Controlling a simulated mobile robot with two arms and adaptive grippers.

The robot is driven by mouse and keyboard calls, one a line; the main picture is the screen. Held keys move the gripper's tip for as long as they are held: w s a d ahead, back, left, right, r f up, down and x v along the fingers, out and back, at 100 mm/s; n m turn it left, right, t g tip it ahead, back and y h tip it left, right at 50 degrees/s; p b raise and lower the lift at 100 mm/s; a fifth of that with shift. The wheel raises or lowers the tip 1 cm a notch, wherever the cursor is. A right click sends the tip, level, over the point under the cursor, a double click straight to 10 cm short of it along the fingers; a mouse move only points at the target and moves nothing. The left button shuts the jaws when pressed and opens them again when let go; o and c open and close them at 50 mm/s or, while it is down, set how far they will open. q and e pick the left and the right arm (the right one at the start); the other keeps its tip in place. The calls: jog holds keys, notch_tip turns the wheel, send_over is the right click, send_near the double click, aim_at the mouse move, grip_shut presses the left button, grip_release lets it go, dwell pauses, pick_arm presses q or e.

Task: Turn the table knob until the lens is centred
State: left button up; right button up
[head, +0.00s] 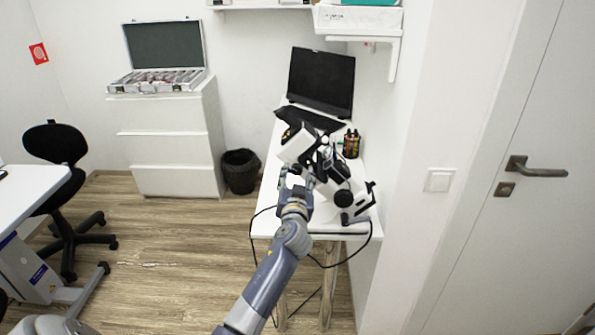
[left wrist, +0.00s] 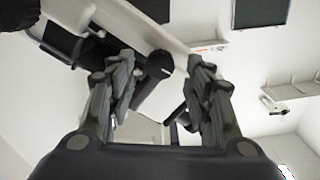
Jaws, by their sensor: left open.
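A white and black eye-test instrument (head: 300,146) stands on a narrow white table (head: 265,216) in the head view. A round black knob-like part (head: 343,198) shows on its lower right side; I cannot tell if it is the table knob. No lens can be made out clearly. My left gripper (head: 291,176) is close in front of the instrument, at its left. In the left wrist view the left gripper (left wrist: 160,64) is open, its fingers wide apart. A black cylindrical part (left wrist: 152,72) shows between them; contact cannot be told. My right gripper is not in view.
White drawers (head: 170,145) with an open case (head: 163,60), a bin (head: 240,171) and a black chair (head: 55,150) are left. Floor between is clear.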

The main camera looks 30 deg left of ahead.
aim_at(297, 168)
pick_arm(q)
jog(key=shift+x, duration=1.3)
jog(key=shift+d, duration=0.1)
jog(key=c, duration=1)
jog(key=shift+f+m+b, duration=0.1)
jog(key=shift+m+b, duration=0.3)
jog(key=shift+m, duration=0.7)
jog(key=shift+c, duration=0.2)
jog(key=o, duration=1)
jog(key=shift+o, duration=0.2)
